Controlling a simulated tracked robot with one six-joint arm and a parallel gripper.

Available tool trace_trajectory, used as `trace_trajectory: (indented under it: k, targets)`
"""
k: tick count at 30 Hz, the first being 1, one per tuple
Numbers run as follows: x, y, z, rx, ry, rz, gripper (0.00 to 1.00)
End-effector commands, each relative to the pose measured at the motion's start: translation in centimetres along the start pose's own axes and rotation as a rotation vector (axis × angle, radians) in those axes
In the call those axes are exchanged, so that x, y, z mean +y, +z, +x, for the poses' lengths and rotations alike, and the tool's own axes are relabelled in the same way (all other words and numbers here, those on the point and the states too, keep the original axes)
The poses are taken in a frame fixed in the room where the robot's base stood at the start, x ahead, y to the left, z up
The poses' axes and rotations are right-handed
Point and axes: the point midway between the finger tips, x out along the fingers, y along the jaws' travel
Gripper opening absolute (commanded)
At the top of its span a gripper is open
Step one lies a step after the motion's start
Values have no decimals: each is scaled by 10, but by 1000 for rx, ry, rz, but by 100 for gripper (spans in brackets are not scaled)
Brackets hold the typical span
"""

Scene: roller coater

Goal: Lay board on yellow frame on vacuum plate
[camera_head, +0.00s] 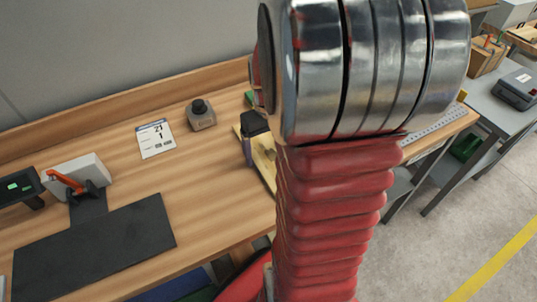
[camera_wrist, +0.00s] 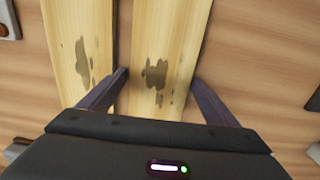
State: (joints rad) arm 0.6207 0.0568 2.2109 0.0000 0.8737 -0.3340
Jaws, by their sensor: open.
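Two pale wooden boards with dark stains lie side by side on the bench, with a narrow gap between them. In the wrist view, the left board (camera_wrist: 84,50) is outside my jaws. The right board (camera_wrist: 160,50) lies between the fingers of my gripper (camera_wrist: 160,77), which is open; I cannot tell whether the fingers touch it. In the head view, a pale board (camera_head: 263,160) shows beside my gripper (camera_head: 248,150), partly hidden by my arm. A dark flat plate (camera_head: 95,245) lies at the bench's front left, bare on top; I cannot tell whether it is the vacuum plate. I cannot make out a yellow frame.
A white box with an orange lever (camera_head: 66,181) stands behind the dark plate. A calendar card (camera_head: 155,138) and a grey block with a dark knob (camera_head: 200,114) are farther back. A perforated metal strip (camera_head: 437,125) lies at right. Bare bench (camera_head: 200,185) separates plate and boards.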

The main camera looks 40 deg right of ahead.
Motion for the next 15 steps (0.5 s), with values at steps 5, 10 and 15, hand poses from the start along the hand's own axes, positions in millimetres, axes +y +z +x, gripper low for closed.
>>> trace_trajectory:
  k: [5, 10, 15]
  targets:
    - [0, 0, 0, 0, 0, 0, 84]
    - [0, 0, 0, 0, 0, 0, 84]
    - [0, 0, -1, 0, 0, -1, 77]
